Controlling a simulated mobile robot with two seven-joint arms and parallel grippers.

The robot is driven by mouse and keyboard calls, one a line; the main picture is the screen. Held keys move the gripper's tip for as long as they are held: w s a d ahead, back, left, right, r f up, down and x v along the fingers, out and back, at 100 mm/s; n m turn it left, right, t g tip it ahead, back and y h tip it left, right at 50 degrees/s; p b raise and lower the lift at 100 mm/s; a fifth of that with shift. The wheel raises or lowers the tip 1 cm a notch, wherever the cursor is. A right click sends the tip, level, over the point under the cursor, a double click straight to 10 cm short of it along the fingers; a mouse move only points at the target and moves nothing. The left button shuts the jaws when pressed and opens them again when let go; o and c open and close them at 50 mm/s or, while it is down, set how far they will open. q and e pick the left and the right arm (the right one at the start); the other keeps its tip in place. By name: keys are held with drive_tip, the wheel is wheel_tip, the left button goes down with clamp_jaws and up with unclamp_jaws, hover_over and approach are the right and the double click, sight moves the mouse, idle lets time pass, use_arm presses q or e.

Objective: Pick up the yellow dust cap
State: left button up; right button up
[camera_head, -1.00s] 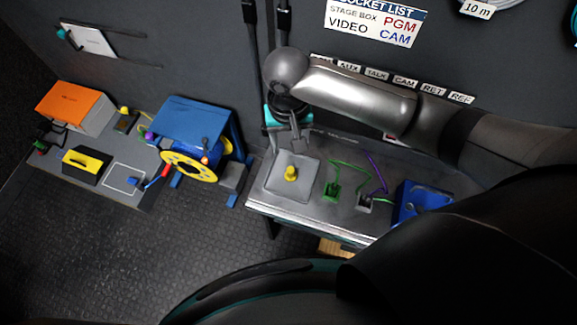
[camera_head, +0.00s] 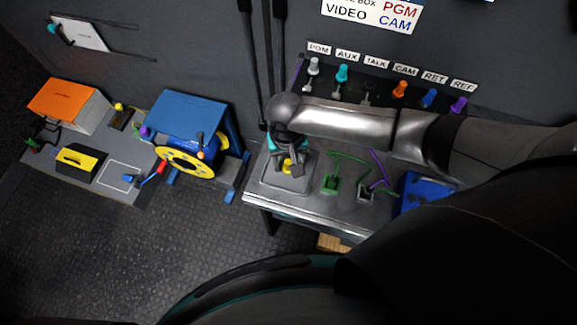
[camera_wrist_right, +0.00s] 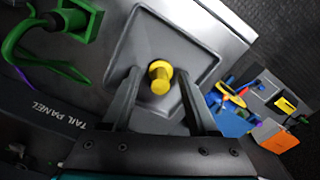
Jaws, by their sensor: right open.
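The yellow dust cap (camera_head: 288,168) stands on a grey square tray (camera_head: 284,184) at the left end of the metal bench. It also shows in the right wrist view (camera_wrist_right: 160,77), in the tray (camera_wrist_right: 199,32). My right gripper (camera_head: 290,172) is over the tray, right at the cap and partly covering it. In the right wrist view my right gripper (camera_wrist_right: 158,90) is open, with one finger on each side of the cap and visible gaps to it. My left gripper is not in view.
A green connector (camera_head: 331,183) with its cable, a grey connector with a purple cable and a blue box (camera_head: 418,190) lie right of the tray. A wall panel with coloured plugs (camera_head: 399,88) is behind. A blue and yellow reel (camera_head: 190,160) stands left.

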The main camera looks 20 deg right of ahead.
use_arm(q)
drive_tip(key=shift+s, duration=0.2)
use_arm(e)
clamp_jaws()
drive_tip(key=shift+r, duration=0.15)
